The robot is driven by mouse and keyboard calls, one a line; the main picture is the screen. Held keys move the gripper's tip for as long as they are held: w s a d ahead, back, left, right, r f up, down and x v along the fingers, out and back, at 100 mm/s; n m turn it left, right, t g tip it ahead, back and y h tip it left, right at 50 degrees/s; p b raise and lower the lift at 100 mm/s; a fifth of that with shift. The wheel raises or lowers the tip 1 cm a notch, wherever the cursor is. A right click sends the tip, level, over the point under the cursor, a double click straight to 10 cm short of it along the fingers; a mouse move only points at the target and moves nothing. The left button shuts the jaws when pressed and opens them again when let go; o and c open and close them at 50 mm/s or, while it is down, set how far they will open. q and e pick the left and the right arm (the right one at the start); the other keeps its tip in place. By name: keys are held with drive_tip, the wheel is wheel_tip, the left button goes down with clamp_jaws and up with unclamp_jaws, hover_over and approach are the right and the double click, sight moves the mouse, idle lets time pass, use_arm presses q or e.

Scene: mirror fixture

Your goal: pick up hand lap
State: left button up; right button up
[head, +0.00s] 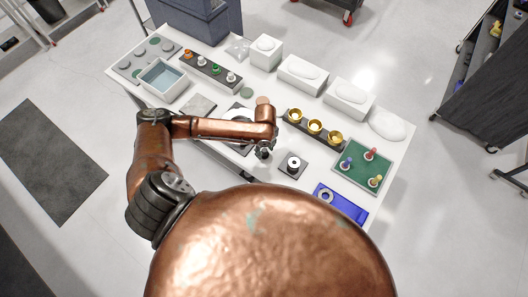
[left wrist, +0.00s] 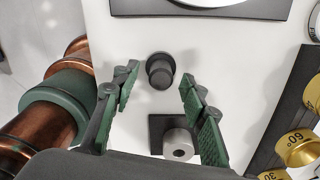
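A dark round knob-like piece with a wider lower part (left wrist: 160,70), which I take to be the hand lap, stands on the white table in the left wrist view. My left gripper (left wrist: 160,88) is open above it, with one green-padded finger on each side and clear gaps to both. Nothing is held. In the head view the left gripper (head: 264,149) hangs over the middle of the table, and I cannot clearly pick out the dark piece there. My right gripper is not in view.
A silver ring-shaped cylinder (left wrist: 179,146) on a dark square pad is close by, also in the head view (head: 293,163). Gold cups (head: 315,127) stand in a dark rack. A green board with pegs (head: 362,165), a blue tray (head: 341,203) and white boxes (head: 302,73) stand around.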

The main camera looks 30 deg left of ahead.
use_arm(q)
drive_tip(key=shift+f, duration=0.65)
drive_tip(key=shift+c, duration=0.5)
clamp_jaws()
